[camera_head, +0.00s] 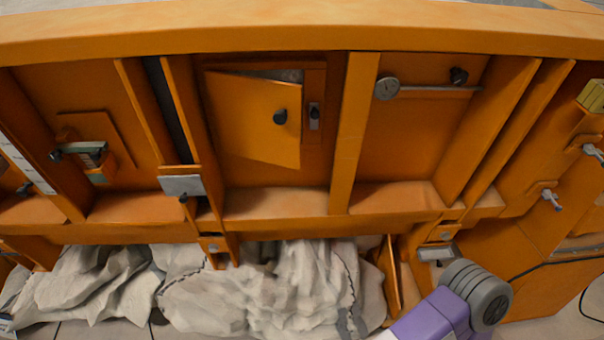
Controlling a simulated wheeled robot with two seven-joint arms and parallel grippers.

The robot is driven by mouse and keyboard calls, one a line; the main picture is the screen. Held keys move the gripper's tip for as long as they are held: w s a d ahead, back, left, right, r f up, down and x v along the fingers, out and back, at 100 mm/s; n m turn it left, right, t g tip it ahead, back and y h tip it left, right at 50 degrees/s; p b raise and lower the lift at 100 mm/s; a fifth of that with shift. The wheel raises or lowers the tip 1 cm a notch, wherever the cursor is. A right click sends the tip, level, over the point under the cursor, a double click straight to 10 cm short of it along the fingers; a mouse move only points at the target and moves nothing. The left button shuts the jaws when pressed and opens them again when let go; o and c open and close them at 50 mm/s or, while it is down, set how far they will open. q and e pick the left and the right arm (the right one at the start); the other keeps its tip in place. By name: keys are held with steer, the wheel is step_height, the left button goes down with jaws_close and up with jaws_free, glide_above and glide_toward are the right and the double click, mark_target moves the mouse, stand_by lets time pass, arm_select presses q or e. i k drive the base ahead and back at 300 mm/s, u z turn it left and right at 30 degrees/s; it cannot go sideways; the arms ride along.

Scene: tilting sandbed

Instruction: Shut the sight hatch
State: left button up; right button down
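The sight hatch (254,121) is an orange door in the middle of the orange sandbed wall. It stands ajar, swung out from its frame, with its free edge on the right and a gap showing along the top. A dark round knob (280,117) sits near that free edge. A small latch plate (314,116) is on the frame just right of the door. A purple arm link of mine with a grey joint (478,295) shows at the lower right, well below and right of the hatch. No gripper shows.
A gauge (387,88) on a horizontal rod is right of the hatch. Upright orange ribs (354,130) flank the bay, and a ledge (275,203) runs beneath. Crumpled pale cloth (270,290) lies below. A bracketed fitting (90,152) projects at left.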

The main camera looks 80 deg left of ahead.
mark_target(259, 119)
steer(key=u, duration=3.25)
